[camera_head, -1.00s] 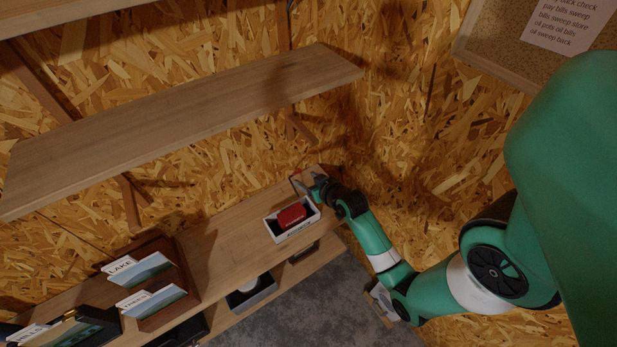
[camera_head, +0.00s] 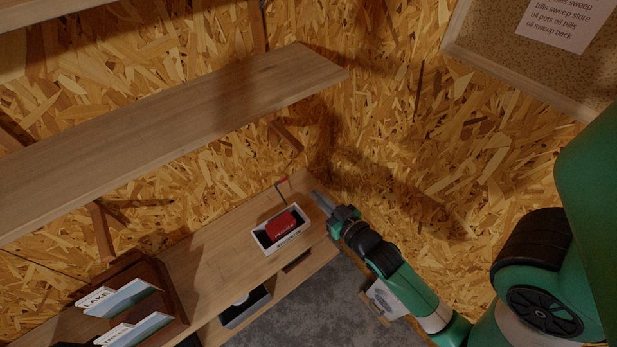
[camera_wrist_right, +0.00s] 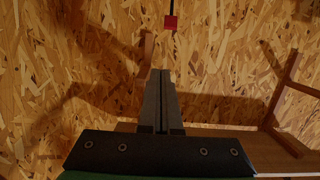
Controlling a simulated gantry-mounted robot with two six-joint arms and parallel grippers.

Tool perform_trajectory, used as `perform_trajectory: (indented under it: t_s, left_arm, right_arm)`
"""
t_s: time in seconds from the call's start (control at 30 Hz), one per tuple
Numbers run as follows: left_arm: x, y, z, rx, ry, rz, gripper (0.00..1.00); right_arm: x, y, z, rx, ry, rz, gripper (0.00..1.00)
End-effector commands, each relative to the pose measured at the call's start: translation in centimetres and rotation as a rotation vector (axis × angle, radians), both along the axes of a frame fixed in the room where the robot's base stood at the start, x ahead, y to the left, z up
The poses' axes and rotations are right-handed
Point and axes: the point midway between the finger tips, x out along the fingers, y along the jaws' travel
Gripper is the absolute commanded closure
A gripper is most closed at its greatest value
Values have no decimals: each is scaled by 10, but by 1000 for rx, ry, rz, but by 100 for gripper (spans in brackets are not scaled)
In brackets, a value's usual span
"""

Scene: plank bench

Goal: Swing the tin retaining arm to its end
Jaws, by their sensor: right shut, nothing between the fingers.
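A red tin (camera_head: 280,232) lies in a white open-topped box (camera_head: 262,242) near the right end of the plank bench. A thin dark rod with a red end (camera_head: 283,180), apparently the retaining arm, stands just behind the tin. In the right wrist view a red square end (camera_wrist_right: 171,22) hangs on a dark rod at the top, beyond my fingertips. My right gripper (camera_head: 316,194) is shut and empty, to the right of the rod and apart from it. Its closed fingers also show in the right wrist view (camera_wrist_right: 161,75). My left gripper is out of view.
A long wooden shelf (camera_head: 170,125) overhangs the bench at the back. Card holders with landscape cards (camera_head: 130,295) stand at the lower left. A chipboard wall (camera_head: 400,140) closes off the right side.

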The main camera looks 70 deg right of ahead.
Motion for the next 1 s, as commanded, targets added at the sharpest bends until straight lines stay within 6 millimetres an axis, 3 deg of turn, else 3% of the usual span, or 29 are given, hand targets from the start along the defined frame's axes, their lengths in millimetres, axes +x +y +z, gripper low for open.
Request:
perform_trajectory:
  t_s: [0.07,0.27,0.77,1.0]
  left_arm:
    - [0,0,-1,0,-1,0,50]
    - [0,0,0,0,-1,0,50]
    - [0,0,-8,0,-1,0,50]
    - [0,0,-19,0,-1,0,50]
  right_arm:
    - [2,8,-4,5,8,22,100]
    - [8,4,-4,4,5,21,100]
    - [84,-52,-25,5,6,19,100]
    - [98,-62,-55,6,8,20,100]
